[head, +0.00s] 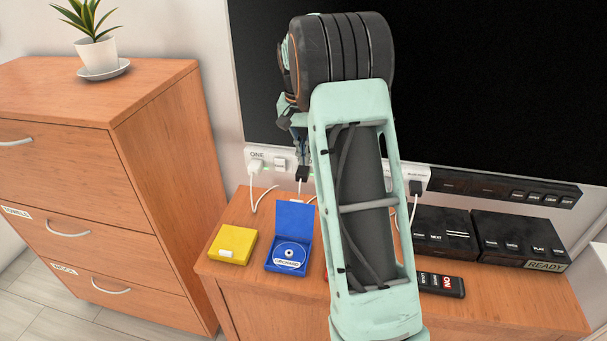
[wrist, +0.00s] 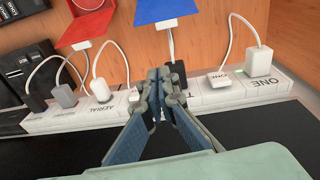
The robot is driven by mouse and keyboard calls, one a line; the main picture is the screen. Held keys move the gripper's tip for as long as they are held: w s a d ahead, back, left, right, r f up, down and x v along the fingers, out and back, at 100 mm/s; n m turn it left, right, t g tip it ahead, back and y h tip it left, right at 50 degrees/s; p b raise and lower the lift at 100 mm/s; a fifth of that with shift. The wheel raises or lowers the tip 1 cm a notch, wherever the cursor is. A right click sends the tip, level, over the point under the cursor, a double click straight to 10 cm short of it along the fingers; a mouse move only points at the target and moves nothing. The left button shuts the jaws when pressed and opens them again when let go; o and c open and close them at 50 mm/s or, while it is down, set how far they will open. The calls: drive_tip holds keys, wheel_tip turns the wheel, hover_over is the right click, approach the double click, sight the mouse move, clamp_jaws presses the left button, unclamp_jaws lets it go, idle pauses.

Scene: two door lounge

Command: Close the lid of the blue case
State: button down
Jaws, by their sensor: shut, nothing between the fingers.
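The blue case (head: 272,266) stands open on the wooden cabinet, with a labelled disc (head: 290,256) in its base. Its lid (head: 294,221) stands raised at the back edge. The blue lid (wrist: 165,10) also shows at the top of the wrist view. My gripper (head: 301,160) is shut and empty, above and behind the blue case, near the wall sockets. In the wrist view my gripper's fingertips (wrist: 164,80) are together, apart from the blue lid, with a black plug close beside them.
A closed yellow case (head: 232,245) lies left of the blue one. A red case (wrist: 88,25) shows in the wrist view. A socket strip (wrist: 207,97) with several plugs and cables runs along the back. Black boxes (head: 445,234) and a remote (head: 441,284) stand to the right.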

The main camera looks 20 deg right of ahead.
drive_tip(key=a+f+y, duration=0.1)
drive_tip(key=a+f, duration=0.2)
drive_tip(key=f, duration=0.1)
hover_over(295, 219)
drive_tip(key=w+d, duration=0.2)
drive_tip(key=w, duration=0.3)
wheel_tip(295, 219, down, 8)
drive_tip(key=shift+f+m, duration=0.2)
drive_tip(key=shift+m, duration=0.1)
drive_tip(key=shift+s+a, duration=0.1)
drive_tip(key=shift+s, duration=0.05)
